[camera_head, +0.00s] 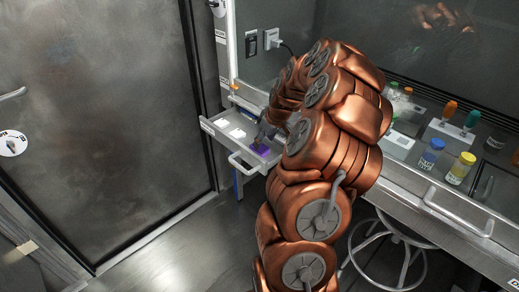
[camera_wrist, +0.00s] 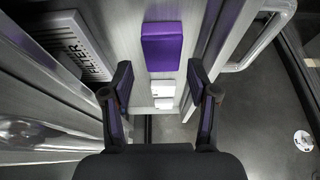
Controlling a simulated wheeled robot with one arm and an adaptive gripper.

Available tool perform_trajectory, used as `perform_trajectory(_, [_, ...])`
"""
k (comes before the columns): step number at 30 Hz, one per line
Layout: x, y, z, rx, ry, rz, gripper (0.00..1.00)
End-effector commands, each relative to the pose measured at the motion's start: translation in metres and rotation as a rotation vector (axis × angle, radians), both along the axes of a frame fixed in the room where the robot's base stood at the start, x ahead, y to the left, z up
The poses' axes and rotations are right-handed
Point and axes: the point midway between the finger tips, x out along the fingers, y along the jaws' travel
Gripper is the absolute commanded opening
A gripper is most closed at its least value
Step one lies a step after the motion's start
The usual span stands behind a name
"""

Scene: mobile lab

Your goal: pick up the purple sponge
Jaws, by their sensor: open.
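The purple sponge (camera_wrist: 162,46) is a flat rectangular block lying in an open drawer (camera_head: 213,131). In the wrist view it sits in the upper middle, just beyond and between my fingertips. In the head view the sponge (camera_head: 260,149) shows small near the drawer's front right, partly hidden by my gripper. My gripper (camera_wrist: 159,83) is open, with one dark finger on each side and nothing between them but the drawer floor and white items. In the head view my gripper (camera_head: 264,133) is over the drawer; its height above the sponge is hard to judge.
Small white items (camera_wrist: 163,90) lie in the drawer beside the sponge. The drawer handle (camera_wrist: 264,37) is at the right in the wrist view. A filter box (camera_wrist: 70,42) stands at the left. Colored bottles (camera_head: 431,153) stand on the bench. A stool (camera_head: 388,248) is below it.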

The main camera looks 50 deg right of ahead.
Motion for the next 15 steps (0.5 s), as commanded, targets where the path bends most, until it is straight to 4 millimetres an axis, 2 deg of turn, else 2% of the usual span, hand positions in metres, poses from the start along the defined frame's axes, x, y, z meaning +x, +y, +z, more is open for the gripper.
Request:
perform_trajectory(9, [0.014, 0.004, -0.034, 0.003, 0.003, 0.002, 0.59])
perform_trajectory(15, [0.017, 0.003, -0.041, 0.002, 0.002, 0.002, 0.59])
